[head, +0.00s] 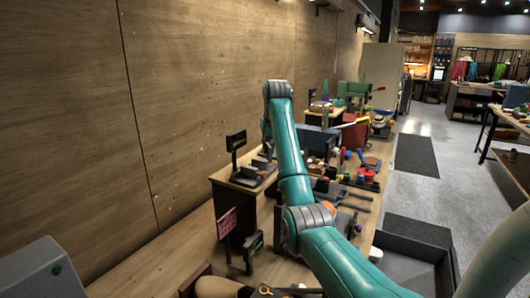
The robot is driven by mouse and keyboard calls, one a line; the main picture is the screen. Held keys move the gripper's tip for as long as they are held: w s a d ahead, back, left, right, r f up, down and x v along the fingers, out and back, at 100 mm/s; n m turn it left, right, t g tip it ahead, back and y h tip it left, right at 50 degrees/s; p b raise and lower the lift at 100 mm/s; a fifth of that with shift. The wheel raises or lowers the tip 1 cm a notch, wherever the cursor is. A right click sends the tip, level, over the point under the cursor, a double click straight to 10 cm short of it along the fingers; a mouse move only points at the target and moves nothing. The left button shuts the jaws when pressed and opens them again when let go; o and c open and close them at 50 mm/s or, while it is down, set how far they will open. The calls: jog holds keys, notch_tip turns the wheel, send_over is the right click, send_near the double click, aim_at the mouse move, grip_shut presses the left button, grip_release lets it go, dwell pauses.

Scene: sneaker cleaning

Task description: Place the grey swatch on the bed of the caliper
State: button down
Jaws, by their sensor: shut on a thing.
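My teal arm rises from the lower right and bends down at its far end. My gripper (266,153) hangs there, small and mostly hidden, beside a dark device with a display on a post (237,141) and a low base (250,176). This device may be the caliper, but I cannot tell for sure. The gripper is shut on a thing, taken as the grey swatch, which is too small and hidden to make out. I cannot tell whether it touches the bed.
A second dark display (253,242) and a pink sign (227,223) stand nearer on the bench. Several tools and coloured objects crowd the bench right of my arm. A grey open bin (415,245) stands on the floor at right. A wooden wall (200,80) bounds the left.

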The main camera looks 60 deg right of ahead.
jog(key=shift+f, duration=0.7)
jog(key=shift+f, duration=0.1)
jog(key=c, duration=1.2)
grip_release()
